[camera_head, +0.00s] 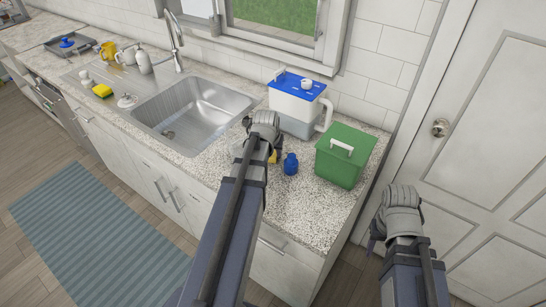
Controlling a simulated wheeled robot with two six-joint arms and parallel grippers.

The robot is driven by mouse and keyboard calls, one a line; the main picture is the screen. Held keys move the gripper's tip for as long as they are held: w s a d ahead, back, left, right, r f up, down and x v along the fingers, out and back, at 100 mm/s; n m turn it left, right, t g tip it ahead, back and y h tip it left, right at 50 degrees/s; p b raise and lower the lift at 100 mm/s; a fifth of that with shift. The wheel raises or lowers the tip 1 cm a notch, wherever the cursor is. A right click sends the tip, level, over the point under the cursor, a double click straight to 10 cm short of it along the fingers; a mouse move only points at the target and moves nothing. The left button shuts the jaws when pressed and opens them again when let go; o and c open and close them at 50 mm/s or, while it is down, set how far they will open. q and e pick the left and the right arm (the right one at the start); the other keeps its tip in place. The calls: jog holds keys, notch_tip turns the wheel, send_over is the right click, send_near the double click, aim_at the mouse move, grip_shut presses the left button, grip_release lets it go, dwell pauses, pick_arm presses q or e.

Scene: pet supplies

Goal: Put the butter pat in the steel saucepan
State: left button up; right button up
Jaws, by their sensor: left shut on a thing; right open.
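My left gripper (262,130) is over the counter between the sink and the blue-lidded container. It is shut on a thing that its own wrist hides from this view. A small yellow thing (272,157) shows just beside the wrist; I cannot tell whether it is the butter pat or whether the gripper touches it. I cannot make out a steel saucepan anywhere in this view. My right gripper (399,208) is open, off the counter's right end in front of the white door, with its fingers mostly hidden.
A clear container with a blue lid (297,103), a green box (345,154) and a small blue jug (291,164) stand right of the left gripper. The sink (195,115) is left of it.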

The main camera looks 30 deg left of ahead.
aim_at(273, 155)
pick_arm(q)
grip_shut()
notch_tip(273, 155, up, 8)
jog(key=p, duration=0.7)
jog(key=shift+f+p, duration=0.25)
jog(key=shift+p, duration=0.05)
jog(key=shift+r, duration=0.1)
